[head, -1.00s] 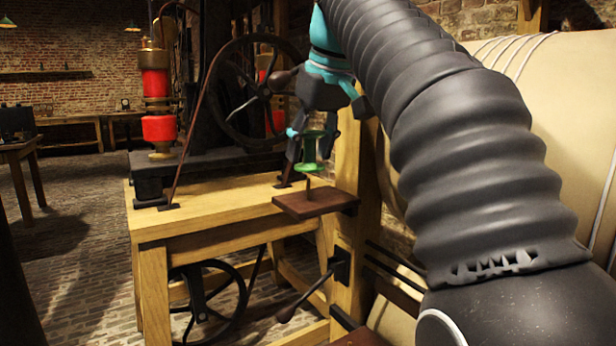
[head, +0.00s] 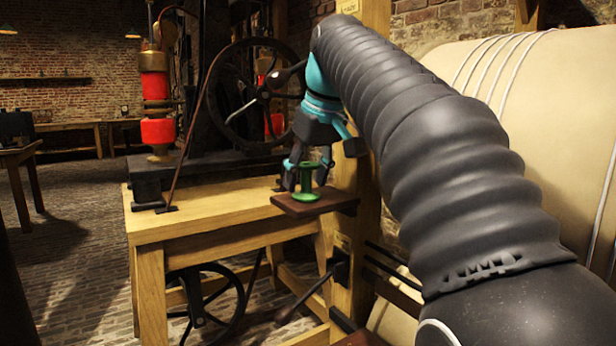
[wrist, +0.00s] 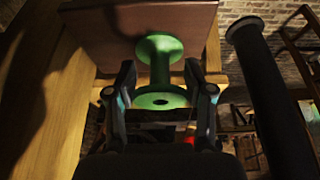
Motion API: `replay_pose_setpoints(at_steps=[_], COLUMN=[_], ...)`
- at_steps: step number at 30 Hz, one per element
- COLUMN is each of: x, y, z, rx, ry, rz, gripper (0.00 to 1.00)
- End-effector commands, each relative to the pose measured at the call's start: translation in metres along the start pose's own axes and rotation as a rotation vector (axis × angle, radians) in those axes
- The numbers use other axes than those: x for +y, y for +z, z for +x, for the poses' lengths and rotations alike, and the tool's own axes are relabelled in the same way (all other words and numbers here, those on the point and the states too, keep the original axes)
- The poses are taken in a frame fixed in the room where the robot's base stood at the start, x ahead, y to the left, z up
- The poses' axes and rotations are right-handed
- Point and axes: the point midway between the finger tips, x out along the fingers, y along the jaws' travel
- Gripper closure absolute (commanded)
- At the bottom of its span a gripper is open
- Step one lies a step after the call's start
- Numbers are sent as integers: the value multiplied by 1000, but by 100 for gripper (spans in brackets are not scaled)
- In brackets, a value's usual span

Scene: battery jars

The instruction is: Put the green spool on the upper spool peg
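The green spool (head: 306,184) stands upright on a small dark brown shelf (head: 330,205) fixed to a wooden post. The thin peg on this shelf is hidden, with the spool standing where it was. My gripper (head: 308,172) is around the spool from above. In the wrist view, the spool (wrist: 159,68) sits between my two fingers (wrist: 160,78), its near flange facing me and its far flange against the shelf. The fingers are spread, with gaps beside the flange and the narrow core, so the gripper looks open.
A wooden workbench (head: 200,215) with dark machinery stands behind and left of the shelf. A black lever (head: 305,298) juts out below. The wooden post (head: 365,170) is close to the right of my gripper. A large cream drum (head: 530,120) fills the right.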

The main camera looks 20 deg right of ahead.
Motion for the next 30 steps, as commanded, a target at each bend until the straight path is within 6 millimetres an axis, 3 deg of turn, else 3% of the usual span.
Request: replay_pose_setpoints(at_steps=[2,14,24,30], x=[0,0,0,1], y=[0,0,-2,-1], z=[0,-6,-66,-89], rx=[0,0,2,1], ry=[0,0,2,2], rz=[0,0,-1,-1], gripper=[25,25,25,25])
